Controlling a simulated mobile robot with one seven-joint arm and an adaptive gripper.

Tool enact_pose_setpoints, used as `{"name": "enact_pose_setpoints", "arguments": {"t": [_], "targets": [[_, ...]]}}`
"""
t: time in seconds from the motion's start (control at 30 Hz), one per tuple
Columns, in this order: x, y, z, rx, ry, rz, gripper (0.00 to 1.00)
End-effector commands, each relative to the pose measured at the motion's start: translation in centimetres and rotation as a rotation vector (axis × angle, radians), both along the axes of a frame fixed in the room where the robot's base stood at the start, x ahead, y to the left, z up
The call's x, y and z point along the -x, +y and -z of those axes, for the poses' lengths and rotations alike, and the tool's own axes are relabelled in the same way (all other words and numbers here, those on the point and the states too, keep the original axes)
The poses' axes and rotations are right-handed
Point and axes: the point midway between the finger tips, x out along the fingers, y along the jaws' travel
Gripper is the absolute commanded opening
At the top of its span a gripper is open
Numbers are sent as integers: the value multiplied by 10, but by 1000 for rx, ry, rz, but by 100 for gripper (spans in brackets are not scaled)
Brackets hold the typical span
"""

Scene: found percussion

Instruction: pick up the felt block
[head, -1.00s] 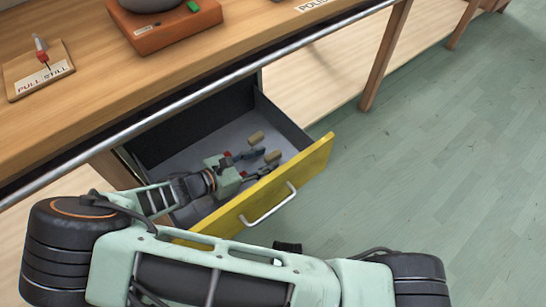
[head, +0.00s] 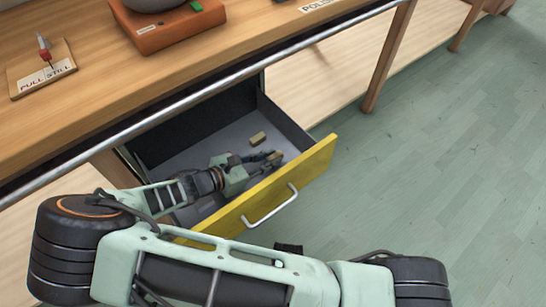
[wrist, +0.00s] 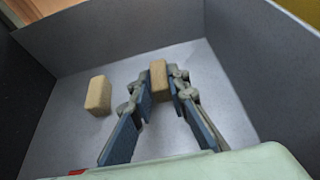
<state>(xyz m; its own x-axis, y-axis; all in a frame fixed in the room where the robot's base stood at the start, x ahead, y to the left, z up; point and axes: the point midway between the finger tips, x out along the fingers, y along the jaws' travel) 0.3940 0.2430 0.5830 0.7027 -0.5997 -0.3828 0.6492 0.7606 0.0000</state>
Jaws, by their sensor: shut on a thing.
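Two similar tan blocks are in the open drawer; I cannot tell by looks which is felt. One tan block (wrist: 158,76) is between the fingertips of my gripper (wrist: 160,84), which is shut on it. In the head view this held block (head: 275,157) shows partly, at the fingers' end, near the yellow front. My gripper (head: 262,161) reaches low into the drawer there. The other tan block (wrist: 98,95) stands free to the left of the fingers in the wrist view. It also shows in the head view (head: 258,139), toward the drawer's far side wall.
The drawer (head: 184,156) has dark walls close around my gripper and a yellow front (head: 318,165) with a metal handle (head: 270,207). A metal rail (head: 190,101) runs along the wooden bench edge above. An orange device (head: 165,32) and a small switch board (head: 40,70) stand on the bench.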

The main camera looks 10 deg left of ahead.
Motion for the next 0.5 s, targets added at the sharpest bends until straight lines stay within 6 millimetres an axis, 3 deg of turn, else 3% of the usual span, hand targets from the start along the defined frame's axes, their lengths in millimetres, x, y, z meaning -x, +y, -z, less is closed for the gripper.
{"name": "enact_pose_setpoints", "arguments": {"t": [0.17,0.5], "targets": [[0,0,-15,-1,0,0,6],[0,0,-80,-2,1,2,6]]}}
